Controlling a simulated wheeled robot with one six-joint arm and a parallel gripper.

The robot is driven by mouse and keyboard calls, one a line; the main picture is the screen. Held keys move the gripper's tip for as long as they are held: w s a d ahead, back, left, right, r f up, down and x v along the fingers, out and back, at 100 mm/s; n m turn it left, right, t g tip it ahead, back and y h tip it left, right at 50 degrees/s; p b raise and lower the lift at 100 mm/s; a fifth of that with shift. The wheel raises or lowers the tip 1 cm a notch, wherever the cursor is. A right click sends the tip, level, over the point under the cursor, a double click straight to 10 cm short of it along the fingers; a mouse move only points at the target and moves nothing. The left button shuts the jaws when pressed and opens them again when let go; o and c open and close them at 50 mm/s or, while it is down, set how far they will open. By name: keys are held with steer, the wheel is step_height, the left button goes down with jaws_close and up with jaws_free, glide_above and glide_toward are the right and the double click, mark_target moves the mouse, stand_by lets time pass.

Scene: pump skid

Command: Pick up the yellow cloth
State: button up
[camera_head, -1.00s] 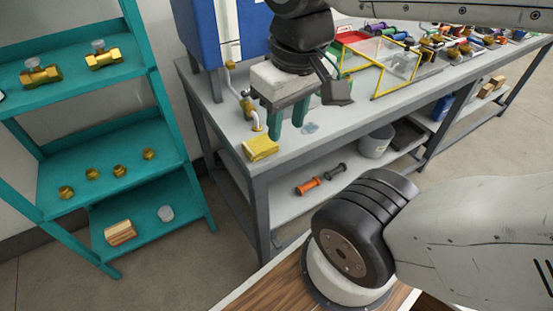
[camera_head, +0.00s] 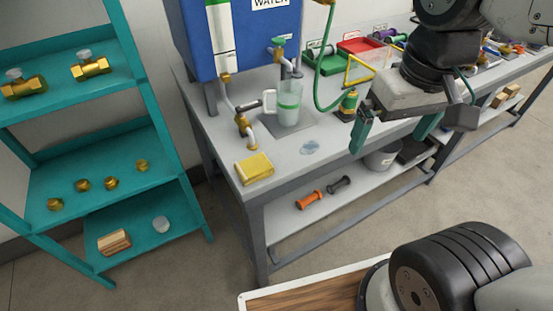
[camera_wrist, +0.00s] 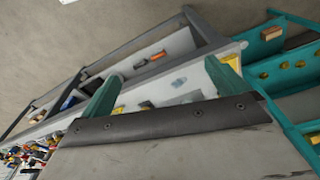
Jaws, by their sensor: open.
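The yellow cloth (camera_head: 254,169) lies folded at the front left corner of the grey bench top, below the blue water tank. It also shows in the wrist view (camera_wrist: 232,62), just past one green finger. My gripper (camera_head: 395,139) is open and empty, with its green fingers pointing down. In the head view it hangs to the right of the cloth and apart from it, near the bench's front edge.
A small bluish puddle (camera_head: 310,147) lies right of the cloth. A teal shelf (camera_head: 110,150) stands left, across a gap.

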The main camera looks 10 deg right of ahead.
steer(key=w+a+f, duration=0.1)
steer(key=w+a, duration=0.2)
steer(key=w, duration=0.3)
steer(key=n+g, duration=0.1)
steer(key=n, duration=0.2)
glide_above(254, 165)
step_height(254, 165, down, 12)
steer(key=shift+f, duration=0.15)
step_height(254, 165, down, 8)
steer(key=shift+r, duration=0.1)
steer(key=c, duration=1)
